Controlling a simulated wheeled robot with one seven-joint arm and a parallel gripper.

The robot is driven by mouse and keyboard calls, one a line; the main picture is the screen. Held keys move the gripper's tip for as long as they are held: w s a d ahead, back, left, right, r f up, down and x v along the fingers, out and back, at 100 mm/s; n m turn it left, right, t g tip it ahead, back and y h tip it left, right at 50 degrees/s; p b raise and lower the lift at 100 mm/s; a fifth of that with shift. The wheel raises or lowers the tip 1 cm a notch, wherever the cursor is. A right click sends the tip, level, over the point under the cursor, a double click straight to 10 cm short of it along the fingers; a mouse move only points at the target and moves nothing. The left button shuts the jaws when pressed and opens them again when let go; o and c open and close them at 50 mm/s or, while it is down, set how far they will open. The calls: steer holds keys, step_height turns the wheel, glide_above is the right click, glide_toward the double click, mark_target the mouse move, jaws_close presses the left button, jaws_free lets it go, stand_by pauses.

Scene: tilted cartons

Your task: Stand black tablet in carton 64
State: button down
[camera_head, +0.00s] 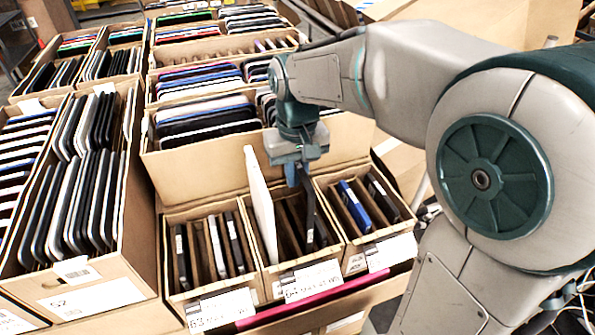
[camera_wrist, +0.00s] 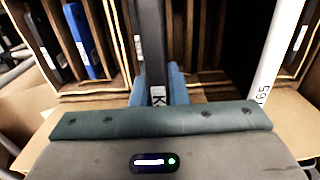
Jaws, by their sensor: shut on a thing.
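My gripper (camera_head: 298,172) is shut on the upper edge of a black tablet (camera_head: 309,210). The tablet hangs nearly upright, seen edge-on, and its lower part is at or inside the opening of carton 64 (camera_head: 312,282), the middle front carton. Whether it touches the carton floor is hidden. In the wrist view the dark tablet (camera_wrist: 151,35) is between my two fingers (camera_wrist: 158,88), with a white label near the grip. A tall white tablet (camera_head: 262,205) stands at the left side of carton 64 and rises well above its rim. It shows at right in the wrist view (camera_wrist: 277,55).
Carton 63 (camera_head: 222,308) stands to the left with several dark tablets. The carton to the right (camera_head: 392,252) holds a blue tablet (camera_head: 355,205) and dark ones. Brown dividers split the cartons into slots. A larger carton (camera_head: 200,165) full of devices stands close behind.

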steer(key=c, duration=1.3)
jaws_free()
steer(key=shift+c, duration=0.2)
step_height(320, 180, up, 14)
step_height(320, 180, up, 7)
steer(key=p, duration=0.6)
steer(key=shift+p, duration=0.3)
steer(key=shift+f, duration=0.1)
